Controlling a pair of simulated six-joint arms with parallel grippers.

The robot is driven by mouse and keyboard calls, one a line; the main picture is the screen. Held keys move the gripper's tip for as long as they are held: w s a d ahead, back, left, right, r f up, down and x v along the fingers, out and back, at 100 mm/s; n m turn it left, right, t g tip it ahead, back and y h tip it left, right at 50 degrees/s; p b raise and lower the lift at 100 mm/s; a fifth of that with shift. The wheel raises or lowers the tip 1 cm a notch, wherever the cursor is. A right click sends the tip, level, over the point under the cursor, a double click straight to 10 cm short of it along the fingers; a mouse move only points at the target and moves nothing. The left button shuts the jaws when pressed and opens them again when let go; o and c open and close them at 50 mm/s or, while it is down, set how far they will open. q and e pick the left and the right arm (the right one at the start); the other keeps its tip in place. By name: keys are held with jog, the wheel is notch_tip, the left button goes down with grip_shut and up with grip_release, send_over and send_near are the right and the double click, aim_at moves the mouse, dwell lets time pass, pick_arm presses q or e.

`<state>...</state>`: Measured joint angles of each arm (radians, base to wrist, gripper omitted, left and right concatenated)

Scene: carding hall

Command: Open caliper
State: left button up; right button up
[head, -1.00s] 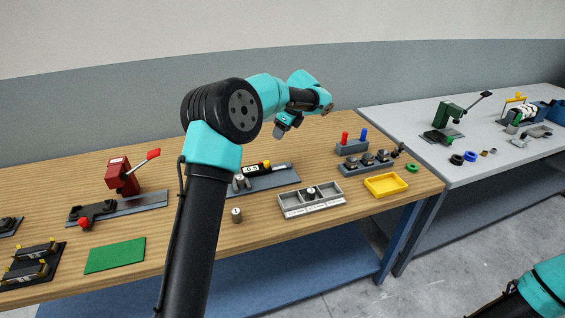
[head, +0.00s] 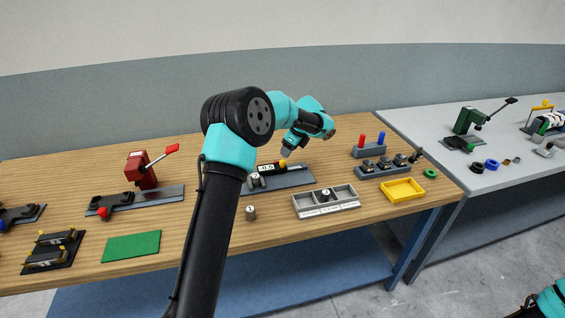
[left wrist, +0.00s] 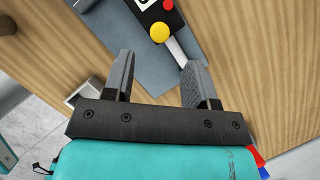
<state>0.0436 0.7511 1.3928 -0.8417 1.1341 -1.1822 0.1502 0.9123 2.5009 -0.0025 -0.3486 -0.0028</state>
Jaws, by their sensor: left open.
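The caliper (head: 266,169) is a dark bar with a small white display, a red button and a yellow knob, on a grey base plate (head: 290,179) on the wooden bench. A small metal cylinder (head: 256,181) stands at its left end. My left gripper (head: 286,152) is open just above the knob end. In the left wrist view, the yellow knob (left wrist: 160,33) and a pale rod (left wrist: 178,50) lie beyond and between the spread fingers (left wrist: 159,64), with nothing held. Most of the caliper is cut off there. Of my right arm only a teal part shows at the lower right.
Another cylinder (head: 250,213) stands at the front of the bench. A grey compartment tray (head: 309,212) holds one cylinder; a yellow tray (head: 403,190) is right of it. A rack with red and blue pegs (head: 368,151) stands behind. A red lever press (head: 140,170) is at left.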

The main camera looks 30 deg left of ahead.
aim_at(283, 161)
pick_arm(q)
jog(key=x, duration=0.8)
jog(key=shift+c, duration=0.4)
grip_shut()
